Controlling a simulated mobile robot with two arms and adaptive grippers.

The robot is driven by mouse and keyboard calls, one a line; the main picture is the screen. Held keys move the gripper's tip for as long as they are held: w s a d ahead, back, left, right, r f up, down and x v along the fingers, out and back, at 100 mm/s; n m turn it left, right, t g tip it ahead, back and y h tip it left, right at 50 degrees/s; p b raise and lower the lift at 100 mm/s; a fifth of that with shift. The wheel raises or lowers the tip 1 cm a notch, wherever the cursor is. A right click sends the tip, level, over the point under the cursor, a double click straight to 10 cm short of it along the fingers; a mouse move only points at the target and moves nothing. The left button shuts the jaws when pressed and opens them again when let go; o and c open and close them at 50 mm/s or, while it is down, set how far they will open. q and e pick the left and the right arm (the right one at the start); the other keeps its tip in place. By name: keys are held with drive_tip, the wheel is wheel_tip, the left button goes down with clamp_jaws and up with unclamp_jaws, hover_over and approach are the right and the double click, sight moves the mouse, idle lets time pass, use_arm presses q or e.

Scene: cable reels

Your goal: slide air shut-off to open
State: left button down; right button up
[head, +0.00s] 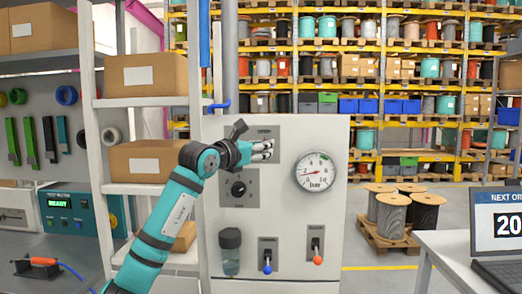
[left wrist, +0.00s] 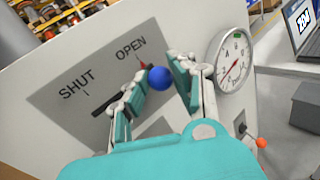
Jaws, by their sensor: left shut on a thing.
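The air shut-off is a grey plate (left wrist: 62,118) marked SHUT and OPEN on the pale panel, with a dark slot. Its blue ball knob (left wrist: 160,77) is at the OPEN side, near a red pointer (left wrist: 143,64). My left gripper (left wrist: 164,78) is shut on the blue knob, one finger on each side of it. In the head view the left gripper (head: 268,150) is at the plate (head: 262,131) and hides the knob and most of the slot. The exact slot end is hidden by the fingers. My right gripper is not in view.
A pressure gauge (head: 314,171) is close to the right of the gripper. A rotary knob (head: 238,188), a blue-tipped lever (head: 267,262) and an orange-tipped lever (head: 317,255) are below. A shelf with boxes (head: 146,74) stands left; a laptop (head: 496,235) is at right.

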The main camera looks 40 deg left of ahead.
use_arm(q)
drive_tip(key=shift+d+f+h, duration=0.2)
drive_tip(key=shift+d+h, duration=0.05)
drive_tip(key=shift+h, duration=0.05)
drive_tip(key=c, duration=1.2)
unclamp_jaws()
drive_tip(key=shift+s, duration=0.15)
drive_tip(key=shift+o, duration=0.7)
drive_tip(key=shift+d+r, duration=0.15)
drive_tip(key=s, duration=1.2)
drive_tip(key=shift+a, duration=0.4)
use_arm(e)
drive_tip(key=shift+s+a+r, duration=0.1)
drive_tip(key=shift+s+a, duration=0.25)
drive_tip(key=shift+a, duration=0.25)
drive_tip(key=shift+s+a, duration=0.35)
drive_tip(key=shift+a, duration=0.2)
